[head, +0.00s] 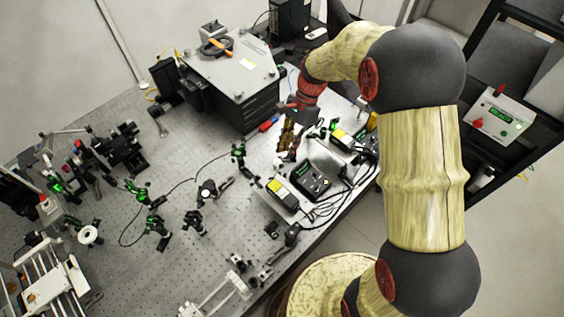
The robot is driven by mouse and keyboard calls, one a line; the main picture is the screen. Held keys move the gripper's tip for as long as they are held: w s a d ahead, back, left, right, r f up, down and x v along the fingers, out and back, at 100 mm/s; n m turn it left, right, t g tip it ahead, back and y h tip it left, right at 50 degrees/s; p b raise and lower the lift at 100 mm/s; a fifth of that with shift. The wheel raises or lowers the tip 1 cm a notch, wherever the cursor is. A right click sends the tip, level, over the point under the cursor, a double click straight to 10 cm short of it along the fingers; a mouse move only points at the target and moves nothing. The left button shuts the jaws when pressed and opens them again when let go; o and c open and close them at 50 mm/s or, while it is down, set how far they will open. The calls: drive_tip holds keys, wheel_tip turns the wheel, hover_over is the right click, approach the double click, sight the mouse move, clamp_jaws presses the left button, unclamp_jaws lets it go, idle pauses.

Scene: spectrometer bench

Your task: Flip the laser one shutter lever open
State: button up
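My gripper (286,143) hangs over the optical bench (215,165) in the head view, pointing down, just right of the big grey box. Its fingers are small and dark here, and I cannot tell whether they are apart or closed. Two small yellow-and-dark boxes stand near it: one (282,195) lower down and one (343,137) to the right. I cannot tell which unit is laser one. No shutter lever can be made out at this size; the gripper and arm may hide it.
A large grey box (228,75) with tools on top stands behind the gripper. A black control box (311,178) and loose cables crowd the right edge. Small green-lit optic mounts (155,225) stand across the bench. An instrument with a red knob (497,114) sits on the rack at right.

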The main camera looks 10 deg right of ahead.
sight(282, 165)
drive_tip(key=x, duration=0.7)
drive_tip(key=shift+f, duration=0.4)
drive_tip(key=shift+c, duration=1.2)
clamp_jaws()
